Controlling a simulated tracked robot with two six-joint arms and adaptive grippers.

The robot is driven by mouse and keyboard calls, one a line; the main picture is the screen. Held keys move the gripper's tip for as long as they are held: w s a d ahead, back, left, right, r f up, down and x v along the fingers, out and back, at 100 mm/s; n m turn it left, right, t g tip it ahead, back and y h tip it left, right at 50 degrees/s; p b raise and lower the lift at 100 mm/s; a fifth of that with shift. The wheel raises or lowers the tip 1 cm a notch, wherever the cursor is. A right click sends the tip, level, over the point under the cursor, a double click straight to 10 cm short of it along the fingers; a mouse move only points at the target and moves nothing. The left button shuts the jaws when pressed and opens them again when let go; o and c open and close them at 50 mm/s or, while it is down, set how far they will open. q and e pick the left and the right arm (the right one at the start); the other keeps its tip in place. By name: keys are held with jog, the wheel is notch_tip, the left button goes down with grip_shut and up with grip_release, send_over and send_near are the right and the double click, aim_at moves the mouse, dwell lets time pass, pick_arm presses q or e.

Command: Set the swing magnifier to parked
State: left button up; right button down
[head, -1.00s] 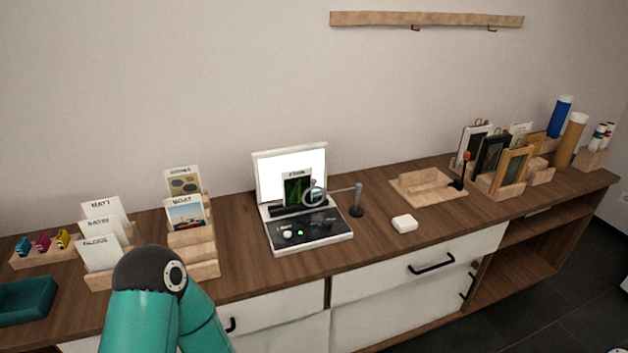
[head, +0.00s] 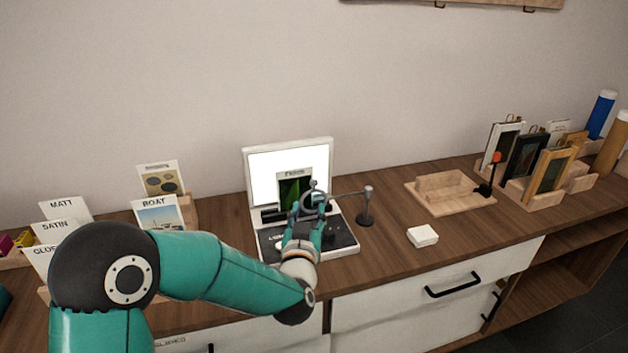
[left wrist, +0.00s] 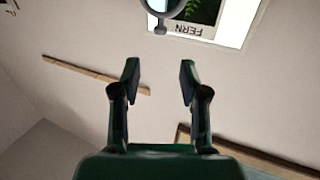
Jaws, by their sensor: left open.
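The swing magnifier (head: 348,195) has a dark post at the right of the light box, and its arm reaches left so the round lens is in front of the FERN card (head: 294,187). The lens ring (left wrist: 165,6) also shows at the top edge of the left wrist view, with the card's upside-down label beside it. My left gripper (head: 308,210) is at the lens in the head view, partly covering the light box base. In the left wrist view its two fingers (left wrist: 159,82) are apart, with nothing between them. I cannot tell whether it touches the lens. My right gripper is not in view.
The light box (head: 290,146) stands lit on the wooden counter. A small white block (head: 422,236) and a wooden tray (head: 452,207) with a red-tipped lever (head: 495,159) are to the right. Card holders stand at the left.

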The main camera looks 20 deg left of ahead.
aim_at(313, 184)
pick_arm(q)
jog(key=p+x, duration=0.2)
jog(key=x, duration=1)
jog(key=shift+w+f, duration=0.1)
jog(key=shift+w, duration=0.25)
grip_shut()
